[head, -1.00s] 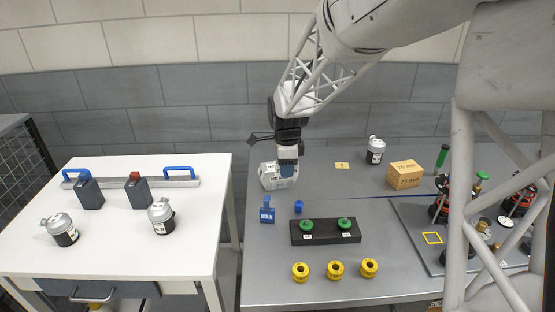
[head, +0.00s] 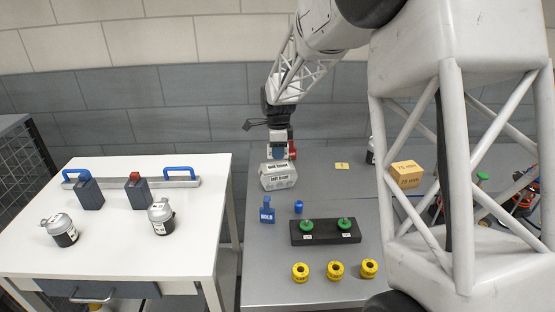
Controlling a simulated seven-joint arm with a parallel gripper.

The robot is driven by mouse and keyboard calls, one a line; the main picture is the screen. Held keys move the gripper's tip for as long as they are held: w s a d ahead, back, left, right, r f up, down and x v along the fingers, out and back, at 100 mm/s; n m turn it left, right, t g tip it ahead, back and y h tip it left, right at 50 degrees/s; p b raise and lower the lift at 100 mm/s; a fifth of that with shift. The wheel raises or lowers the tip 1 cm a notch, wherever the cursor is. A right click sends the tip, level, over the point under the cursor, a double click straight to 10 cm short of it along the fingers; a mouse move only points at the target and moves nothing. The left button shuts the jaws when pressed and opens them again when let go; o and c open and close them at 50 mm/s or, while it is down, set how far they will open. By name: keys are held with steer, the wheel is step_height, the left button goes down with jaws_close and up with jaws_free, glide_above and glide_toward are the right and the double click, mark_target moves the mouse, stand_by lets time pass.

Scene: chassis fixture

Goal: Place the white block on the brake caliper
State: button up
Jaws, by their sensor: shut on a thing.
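My gripper (head: 280,157) is low over the left part of the grey workbench, shut on the white block (head: 275,168). The block carries a "left front" label. Just below it is the pale grey brake caliper (head: 279,183), also marked "left front", on the bench. The two look close together or touching; at this size I cannot tell if a gap remains. The fingertips are small and partly hidden by the gripper's blue and red parts.
A blue part (head: 267,212) and a small blue cylinder (head: 298,206) stand in front. A black holder (head: 325,231) with green knobs and several yellow rings (head: 336,270) lie nearer. A cardboard box (head: 405,174) is to the right. My arm hides much of the bench's right side.

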mark_target(277, 166)
steer(key=shift+w, duration=0.2)
steer(key=shift+f, duration=0.15)
steer(key=shift+f, duration=1.6)
steer(key=shift+f, duration=0.15)
steer(key=o, duration=0.9)
step_height(277, 166, up, 12)
steer(key=shift+r, duration=0.15)
